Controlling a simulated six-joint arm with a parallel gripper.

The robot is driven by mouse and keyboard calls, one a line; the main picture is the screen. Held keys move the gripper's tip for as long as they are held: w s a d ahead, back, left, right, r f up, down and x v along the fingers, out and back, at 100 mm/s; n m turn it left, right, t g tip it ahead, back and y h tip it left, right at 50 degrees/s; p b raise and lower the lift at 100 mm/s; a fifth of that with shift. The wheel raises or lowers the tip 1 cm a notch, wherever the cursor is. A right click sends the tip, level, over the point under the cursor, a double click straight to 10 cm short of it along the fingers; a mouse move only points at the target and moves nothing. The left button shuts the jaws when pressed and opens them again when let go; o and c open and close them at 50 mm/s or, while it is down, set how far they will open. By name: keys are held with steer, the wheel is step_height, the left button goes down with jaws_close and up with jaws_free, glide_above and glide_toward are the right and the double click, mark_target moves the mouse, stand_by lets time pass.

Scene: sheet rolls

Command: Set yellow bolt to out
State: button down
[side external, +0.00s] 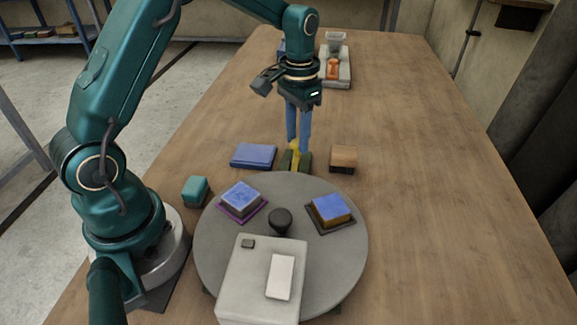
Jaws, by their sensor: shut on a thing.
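The yellow bolt (294,156) sits on a small dark green base (305,161) on the table, just behind the round grey turntable. My gripper (297,143) points straight down over it, with its blue fingers closed on the top of the yellow bolt. The fingers hide part of the bolt, and I cannot tell its setting from this view.
A blue block (254,156) lies left of the bolt and a wooden block (343,159) right of it. A teal block (196,190) stands at left. The table's right side is clear.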

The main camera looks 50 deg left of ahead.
steer(key=shift+w+a+r, duration=0.1)
steer(key=shift+w+a, duration=0.85)
steer(key=c, duration=0.5)
jaws_free()
step_height(320, 180, up, 5)
steer(key=shift+r, duration=0.1)
